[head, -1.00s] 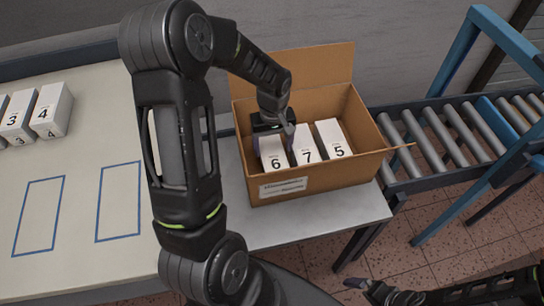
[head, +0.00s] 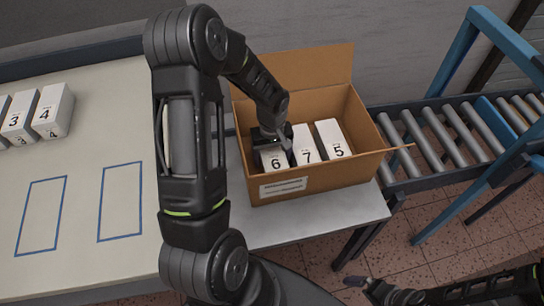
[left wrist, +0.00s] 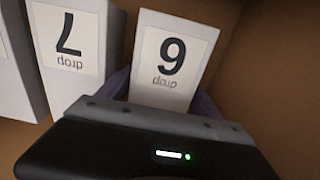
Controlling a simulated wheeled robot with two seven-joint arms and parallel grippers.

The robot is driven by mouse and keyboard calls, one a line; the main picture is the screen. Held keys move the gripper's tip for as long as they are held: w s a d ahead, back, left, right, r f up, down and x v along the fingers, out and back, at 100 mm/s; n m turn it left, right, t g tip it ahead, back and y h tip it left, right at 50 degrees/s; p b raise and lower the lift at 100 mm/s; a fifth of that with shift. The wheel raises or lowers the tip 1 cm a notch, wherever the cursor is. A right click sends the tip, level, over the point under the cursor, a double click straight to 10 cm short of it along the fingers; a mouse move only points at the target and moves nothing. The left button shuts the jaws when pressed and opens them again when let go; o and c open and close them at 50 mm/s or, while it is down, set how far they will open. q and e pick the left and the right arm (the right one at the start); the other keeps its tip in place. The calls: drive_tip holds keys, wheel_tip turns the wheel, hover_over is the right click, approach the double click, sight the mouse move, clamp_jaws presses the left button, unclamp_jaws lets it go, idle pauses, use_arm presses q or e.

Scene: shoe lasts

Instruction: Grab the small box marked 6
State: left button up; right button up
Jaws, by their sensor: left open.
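The small white box marked 6 (head: 275,161) stands upright at the left end of a row inside the open cardboard carton (head: 330,177). Boxes marked 7 (head: 306,150) and 5 (head: 336,144) stand to its right. My left gripper (head: 278,140) is inside the carton at the box marked 6, with its jaws open. In the left wrist view the box marked 6 (left wrist: 173,60) shows upside down between the finger sides, and the box marked 7 (left wrist: 75,50) is beside it. Whether a finger touches the box is hidden. My right gripper (head: 372,287) is at the bottom, away from the carton.
The carton stands on a grey table (head: 355,212) with its flaps open. A roller conveyor (head: 445,140) with a blue frame is at right. A light worktop (head: 75,180) with blue outlined rectangles and boxes marked 3 (head: 20,120) and 4 (head: 48,112) is at left.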

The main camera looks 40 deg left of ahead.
sight(272, 151)
use_arm(q)
drive_tip(key=shift+c, duration=0.4)
drive_tip(key=c, duration=1.2)
drive_tip(key=shift+c, duration=0.2)
wheel_tip(272, 151, up, 10)
drive_tip(key=shift+r+b, duration=0.1)
drive_tip(key=shift+b, duration=0.25)
